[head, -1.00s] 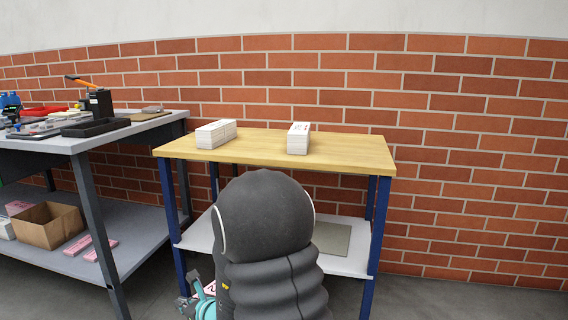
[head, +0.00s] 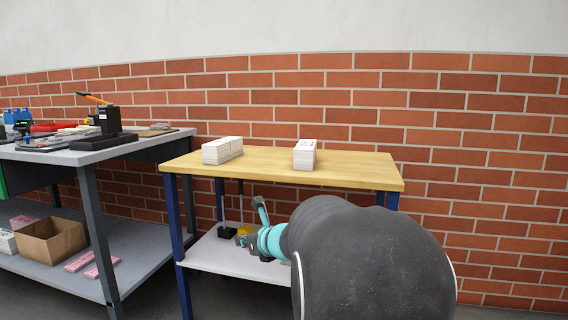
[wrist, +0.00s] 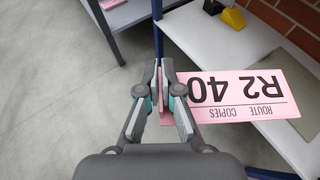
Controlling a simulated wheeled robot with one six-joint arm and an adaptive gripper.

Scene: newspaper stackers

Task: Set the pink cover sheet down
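The pink cover sheet (wrist: 232,98) shows in the wrist view, with "R2 40" and "ROUTE COPIES" printed upside down on it. My gripper (wrist: 165,88) has its fingers close together on the sheet's left end. The rest of the sheet sticks out to the right, over the front of the white lower shelf (wrist: 205,40) and part of a grey-green mat (wrist: 300,75). I cannot tell whether it touches them. In the head view my gripper (head: 250,241) is at the lower shelf, under the wooden top (head: 350,172); the sheet is hidden by my arm there.
Two white paper stacks (head: 222,150) (head: 304,154) stand on the wooden top. A yellow item (wrist: 233,18) and a black item (head: 228,232) sit on the lower shelf. Blue legs (head: 185,285) frame it. A grey bench (head: 150,142) with tools and a cardboard box (head: 50,241) stands left.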

